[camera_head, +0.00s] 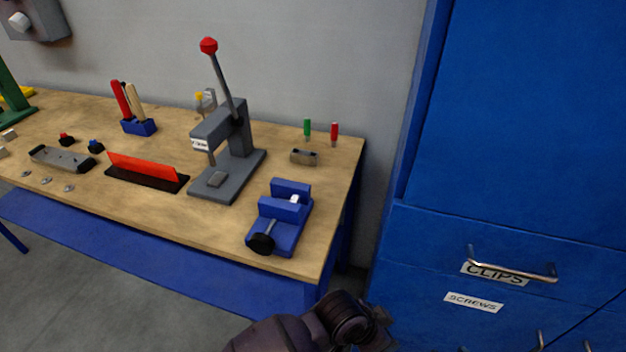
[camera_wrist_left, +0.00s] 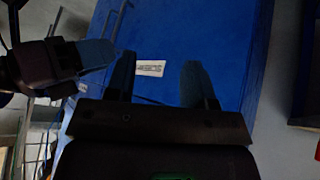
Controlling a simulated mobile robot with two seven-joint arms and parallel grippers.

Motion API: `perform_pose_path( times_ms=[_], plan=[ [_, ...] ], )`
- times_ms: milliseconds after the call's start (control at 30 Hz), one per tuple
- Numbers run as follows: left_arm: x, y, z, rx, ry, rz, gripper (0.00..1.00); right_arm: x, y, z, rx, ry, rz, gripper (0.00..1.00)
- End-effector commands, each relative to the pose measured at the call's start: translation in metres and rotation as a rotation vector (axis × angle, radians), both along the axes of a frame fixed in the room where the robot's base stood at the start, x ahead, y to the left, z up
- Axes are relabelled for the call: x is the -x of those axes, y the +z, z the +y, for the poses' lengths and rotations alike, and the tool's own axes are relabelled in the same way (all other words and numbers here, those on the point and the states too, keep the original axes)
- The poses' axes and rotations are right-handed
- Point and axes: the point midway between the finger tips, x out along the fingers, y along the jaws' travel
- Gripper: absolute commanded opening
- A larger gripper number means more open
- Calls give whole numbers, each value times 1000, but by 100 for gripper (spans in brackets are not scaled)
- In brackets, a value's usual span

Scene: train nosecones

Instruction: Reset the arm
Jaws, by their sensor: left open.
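My left gripper (camera_wrist_left: 158,72) is open in the left wrist view, its two fingers apart with nothing between them. Behind the fingers is a blue surface with a small white label (camera_wrist_left: 150,68), too blurred to read. Another dark gripper of mine (camera_wrist_left: 97,55), apparently the right one, shows at the left of that view; whether its jaws are open is unclear. In the head view, a dark part of one of my arms shows at the bottom middle, in front of the blue cabinet, and its fingers are not clearly visible.
A wooden workbench (camera_head: 120,210) holds a grey lever press (camera_head: 230,150), a blue vise (camera_head: 285,220), a red-and-black strip (camera_head: 147,170) and small parts. The blue cabinet (camera_head: 520,120) stands right, with a handled drawer labelled CLIPS (camera_head: 490,290) and a SCREWS label (camera_head: 473,302).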

Motion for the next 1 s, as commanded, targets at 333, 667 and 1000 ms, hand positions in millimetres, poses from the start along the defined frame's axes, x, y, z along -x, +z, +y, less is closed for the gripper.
perform_pose_path(
  times_ms=[333, 667, 1000],
  plan=[
    [-36, -17, 117, 203, 527, -94, 49, -2, -3, 0, 1, 1, -6, 49],
    [-11, -38, 297, 168, 958, -303, 49, -4, -6, 0, 1, 3, -10, 49],
    [39, -32, 411, 55, 1132, -477, 49, -5, -7, 1, 1, 3, -13, 49]
  ],
)
